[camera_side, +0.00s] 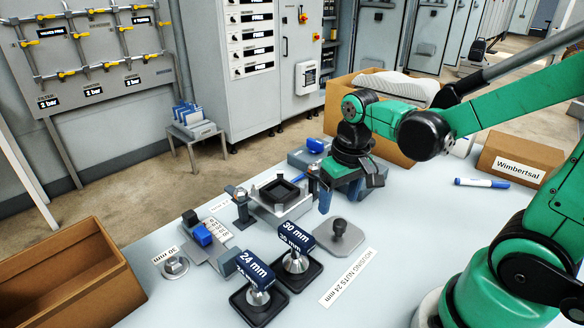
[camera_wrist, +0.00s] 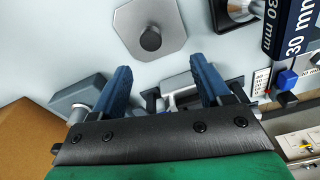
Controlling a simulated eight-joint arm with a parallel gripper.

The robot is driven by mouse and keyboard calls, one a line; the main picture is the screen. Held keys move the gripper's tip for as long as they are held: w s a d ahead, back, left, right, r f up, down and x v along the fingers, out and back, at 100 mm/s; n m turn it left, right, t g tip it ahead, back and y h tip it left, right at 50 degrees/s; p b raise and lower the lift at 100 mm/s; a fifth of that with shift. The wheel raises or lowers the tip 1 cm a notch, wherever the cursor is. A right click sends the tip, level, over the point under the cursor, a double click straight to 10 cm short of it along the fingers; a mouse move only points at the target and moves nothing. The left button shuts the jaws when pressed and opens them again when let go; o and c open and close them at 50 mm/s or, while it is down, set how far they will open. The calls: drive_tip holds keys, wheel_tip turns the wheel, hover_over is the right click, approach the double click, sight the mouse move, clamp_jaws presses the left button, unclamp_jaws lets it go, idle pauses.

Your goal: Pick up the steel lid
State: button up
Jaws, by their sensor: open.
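The steel lid (camera_side: 352,240) is a flat grey plate with cut corners and a dark round knob. It lies on the light table, right of the 30 mm holder. In the wrist view the steel lid (camera_wrist: 172,22) shows at the top, beyond my fingertips, with its knob facing up. My gripper (camera_side: 340,198) is above the table, just behind the lid in the side view, with its blue fingers pointing down. In the wrist view my gripper (camera_wrist: 163,75) has its two blue fingers wide apart, with nothing held between them. The lid is not touched.
The 30 mm holder (camera_side: 297,236) and 24 mm holder (camera_side: 255,268) stand left of the lid. A roller machine with a black square frame (camera_side: 279,190) is behind them. A cardboard box (camera_side: 508,160) and blue marker (camera_side: 482,183) are at right.

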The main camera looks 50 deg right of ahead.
sight(341, 223)
drive_tip(key=shift+s+d+f+m+g, duration=0.1)
drive_tip(key=shift+d+f+m+g, duration=0.15)
drive_tip(key=shift+f, duration=0.25)
drive_tip(key=shift+s+d+f+m+g, duration=0.1)
drive_tip(key=shift+d+f+g, duration=0.05)
drive_tip(key=shift+f+g, duration=0.25)
drive_tip(key=shift+f, duration=2.65)
clamp_jaws()
